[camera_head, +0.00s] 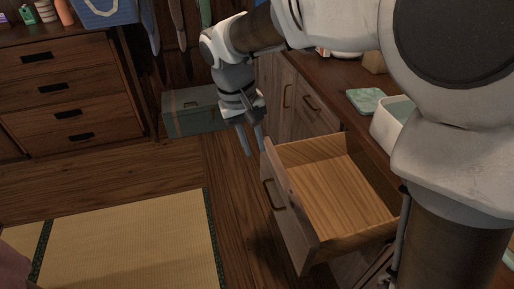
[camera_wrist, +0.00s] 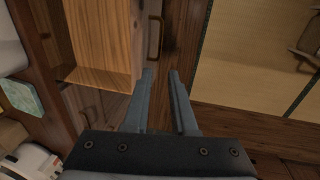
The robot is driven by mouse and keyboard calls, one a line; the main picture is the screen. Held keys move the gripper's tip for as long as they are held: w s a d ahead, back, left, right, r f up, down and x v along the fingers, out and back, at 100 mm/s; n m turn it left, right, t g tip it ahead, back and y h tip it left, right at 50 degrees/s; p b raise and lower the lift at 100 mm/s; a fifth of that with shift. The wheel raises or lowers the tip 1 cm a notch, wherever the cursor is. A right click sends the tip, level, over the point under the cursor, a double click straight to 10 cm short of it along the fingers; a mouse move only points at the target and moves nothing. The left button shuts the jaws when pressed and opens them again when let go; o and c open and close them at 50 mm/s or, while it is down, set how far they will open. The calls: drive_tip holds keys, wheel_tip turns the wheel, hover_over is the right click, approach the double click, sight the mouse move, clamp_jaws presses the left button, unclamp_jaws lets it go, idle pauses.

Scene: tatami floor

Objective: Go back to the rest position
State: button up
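My gripper (camera_head: 252,140) is in the middle of the head view, pointing down beside the far front corner of an open wooden drawer (camera_head: 335,190). In the wrist view my gripper (camera_wrist: 160,75) shows two grey fingers apart with nothing between them. The drawer is pulled out and its bottom looks empty. In the wrist view the drawer's front (camera_wrist: 152,75) with its handle (camera_wrist: 154,38) lies just beyond the fingertips. The fingers look apart from the handle, though I cannot tell the exact gap.
A counter (camera_head: 330,75) with a green cloth-like item (camera_head: 366,101) and a white container (camera_head: 386,125) stands at the right. A green chest (camera_head: 195,112) sits at the back. A dresser (camera_head: 65,90) stands at the left.

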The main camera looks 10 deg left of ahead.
drive_tip(key=shift+r, duration=0.15)
idle(0.3)
drive_tip(key=s+d+r+m+t+y, duration=0.1)
drive_tip(key=s+d+r+m+t, duration=0.2)
drive_tip(key=s+d, duration=0.6)
drive_tip(key=s+d+r+m+t+y, duration=0.15)
drive_tip(key=s+d+r, duration=0.25)
drive_tip(key=s+d, duration=0.5)
wheel_tip(320, 180, up, 16)
drive_tip(key=w+d+p, duration=0.2)
drive_tip(key=p, duration=1.4)
drive_tip(key=shift+w+p, duration=0.3)
drive_tip(key=shift+p, duration=0.05)
